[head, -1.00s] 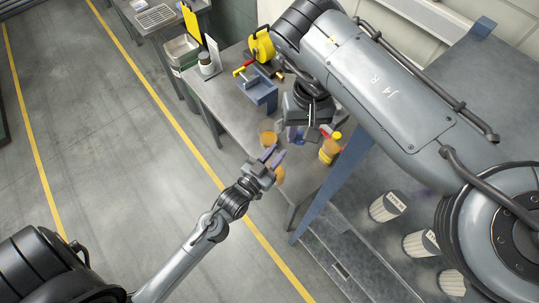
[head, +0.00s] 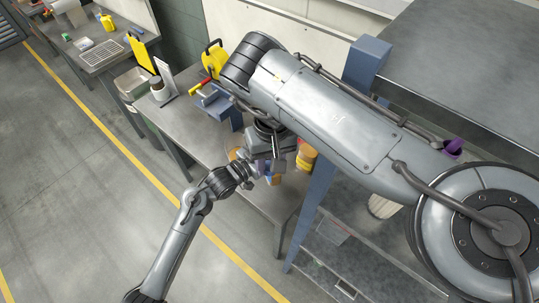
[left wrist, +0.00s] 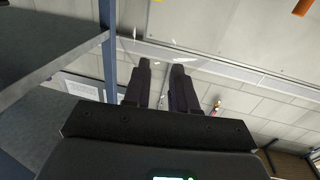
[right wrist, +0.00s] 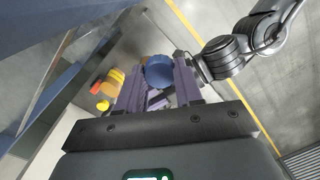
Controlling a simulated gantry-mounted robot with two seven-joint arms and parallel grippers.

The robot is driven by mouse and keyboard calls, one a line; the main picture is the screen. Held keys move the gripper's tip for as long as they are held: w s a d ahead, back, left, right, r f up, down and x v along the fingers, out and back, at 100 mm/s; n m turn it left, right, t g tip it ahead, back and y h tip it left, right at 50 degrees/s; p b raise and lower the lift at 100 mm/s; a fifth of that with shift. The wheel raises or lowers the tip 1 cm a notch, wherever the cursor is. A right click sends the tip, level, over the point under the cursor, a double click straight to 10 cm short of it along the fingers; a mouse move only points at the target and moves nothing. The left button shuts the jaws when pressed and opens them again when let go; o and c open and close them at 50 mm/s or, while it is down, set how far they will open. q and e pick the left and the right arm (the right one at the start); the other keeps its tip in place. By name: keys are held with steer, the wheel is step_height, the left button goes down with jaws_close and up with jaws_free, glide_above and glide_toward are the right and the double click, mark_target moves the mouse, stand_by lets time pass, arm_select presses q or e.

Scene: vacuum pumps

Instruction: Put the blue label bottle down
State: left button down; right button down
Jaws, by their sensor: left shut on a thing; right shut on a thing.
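The blue label bottle (right wrist: 159,72) shows in the right wrist view as a round blue shape between the purple fingers of my right gripper (right wrist: 158,90), which is shut on it. In the head view a small blue patch (head: 268,180) shows under the right gripper (head: 274,160); most of the bottle is hidden. My left gripper (head: 250,168) is close beside the right one in the head view. In the left wrist view my left gripper's dark fingers (left wrist: 163,68) are nearly together, with thin clear outlines around them; what they hold is hard to make out.
An orange bottle with a yellow top (head: 306,158) stands on the grey bench (head: 188,120), close to the right gripper. Blue posts (head: 312,205) rise beside the bench. A blue fixture (head: 215,103) and a white jar (head: 160,92) stand on its far part.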

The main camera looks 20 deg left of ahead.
arm_select(q)
steer(key=shift+w, duration=0.2)
arm_select(e)
steer(key=shift+f, duration=0.3)
steer(key=shift+r, duration=0.2)
